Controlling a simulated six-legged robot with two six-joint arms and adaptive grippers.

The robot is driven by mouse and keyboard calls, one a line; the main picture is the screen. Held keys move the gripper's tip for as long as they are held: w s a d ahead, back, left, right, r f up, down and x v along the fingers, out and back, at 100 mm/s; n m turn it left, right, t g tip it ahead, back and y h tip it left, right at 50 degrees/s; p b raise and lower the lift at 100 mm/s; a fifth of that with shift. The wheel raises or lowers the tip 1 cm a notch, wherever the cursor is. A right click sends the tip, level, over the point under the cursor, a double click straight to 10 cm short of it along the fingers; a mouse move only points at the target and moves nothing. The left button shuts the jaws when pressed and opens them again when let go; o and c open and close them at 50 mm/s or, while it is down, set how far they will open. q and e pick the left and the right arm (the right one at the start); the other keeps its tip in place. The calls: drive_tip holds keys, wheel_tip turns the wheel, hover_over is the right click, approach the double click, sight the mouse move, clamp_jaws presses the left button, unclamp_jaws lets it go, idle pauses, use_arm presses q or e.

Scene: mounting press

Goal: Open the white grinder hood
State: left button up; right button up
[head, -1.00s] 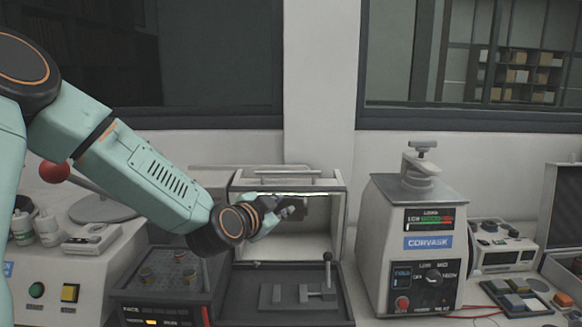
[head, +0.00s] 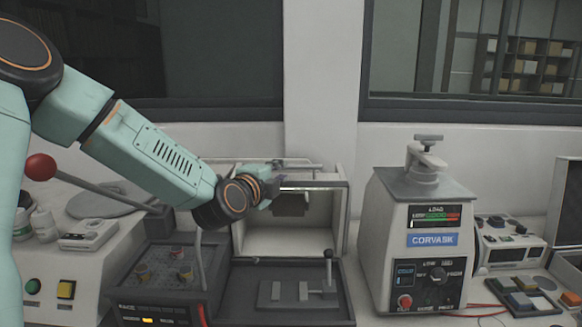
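The white grinder hood (head: 338,215) is the box-like housing in the middle of the head view. Its pale interior shows through the front above the dark machine bed, and a dark block hangs inside near the top. A thin metal bar runs along the hood's top. My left gripper (head: 277,180) is at the hood's upper front edge, left of centre, close to the bar. The fingers are small and partly hidden by my wrist, so I cannot tell whether they are open, shut or touching the hood. My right gripper is not in view.
The Corvask press (head: 427,225) stands right of the hood. A small clamp with an upright lever (head: 328,268) sits on the bed before the hood. A dark control unit (head: 160,275) and a red-knobbed lever (head: 40,167) are at the left.

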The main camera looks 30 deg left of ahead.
sight(289, 168)
use_arm(q)
drive_tip(key=w, duration=0.2)
drive_tip(key=w+a+f, duration=0.1)
drive_tip(key=w, duration=0.3)
drive_tip(key=shift+w+a+f, duration=0.15)
drive_tip(key=shift+w+r, duration=0.2)
drive_tip(key=shift+w, duration=0.05)
drive_tip(key=shift+w+a+f, duration=0.15)
drive_tip(key=shift+w, duration=0.1)
drive_tip(key=c, duration=0.3)
drive_tip(key=shift+s, duration=0.2)
clamp_jaws()
drive_tip(key=shift+w, duration=0.1)
